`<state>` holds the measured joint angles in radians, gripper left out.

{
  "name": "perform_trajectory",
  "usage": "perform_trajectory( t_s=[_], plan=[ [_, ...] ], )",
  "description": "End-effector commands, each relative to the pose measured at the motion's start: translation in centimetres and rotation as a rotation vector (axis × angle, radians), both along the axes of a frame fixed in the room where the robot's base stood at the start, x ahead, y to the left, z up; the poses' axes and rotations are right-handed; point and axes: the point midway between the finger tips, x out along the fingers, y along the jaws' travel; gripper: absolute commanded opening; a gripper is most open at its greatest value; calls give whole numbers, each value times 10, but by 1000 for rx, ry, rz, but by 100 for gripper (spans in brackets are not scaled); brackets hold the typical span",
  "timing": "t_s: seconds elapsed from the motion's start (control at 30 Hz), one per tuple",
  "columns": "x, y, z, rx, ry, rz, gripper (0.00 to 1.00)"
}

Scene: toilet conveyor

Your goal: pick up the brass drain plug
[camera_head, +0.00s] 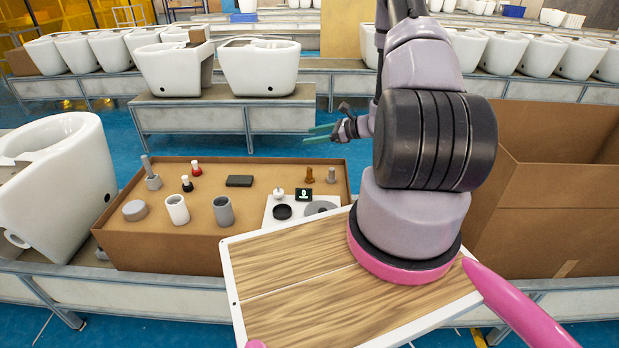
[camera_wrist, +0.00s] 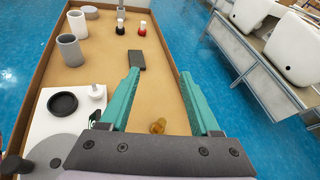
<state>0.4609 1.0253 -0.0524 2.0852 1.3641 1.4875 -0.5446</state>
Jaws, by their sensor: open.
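The brass drain plug (camera_head: 309,175) stands near the back right of the cardboard tray. In the wrist view the brass plug (camera_wrist: 157,126) shows low in the picture, between the bases of the fingers and just beyond the palm edge. My gripper (camera_head: 320,134) has teal fingers spread apart and empty. In the head view it is above and behind the tray's back edge, apart from the plug. In the wrist view my gripper (camera_wrist: 160,73) points over the tray.
A grey plug (camera_head: 332,175) stands right beside the brass one. The cardboard tray (camera_head: 160,245) also holds grey cylinders, a dark block (camera_head: 239,181), small red and black bottles and a white scale-like plate (camera_head: 270,217). A bench with toilets (camera_head: 259,68) stands behind.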

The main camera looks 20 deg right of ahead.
Motion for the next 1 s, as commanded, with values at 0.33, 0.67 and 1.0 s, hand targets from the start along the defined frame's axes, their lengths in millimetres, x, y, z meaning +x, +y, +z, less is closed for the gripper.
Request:
perform_trajectory(
  t_s=[0.33, 0.67, 1.0],
  plan=[
    [-25, -49, -125, 83, 109, -306, 64],
    [-10, -42, -155, 88, 123, -354, 64],
    [17, -26, -167, 87, 123, -353, 64]
  ],
)
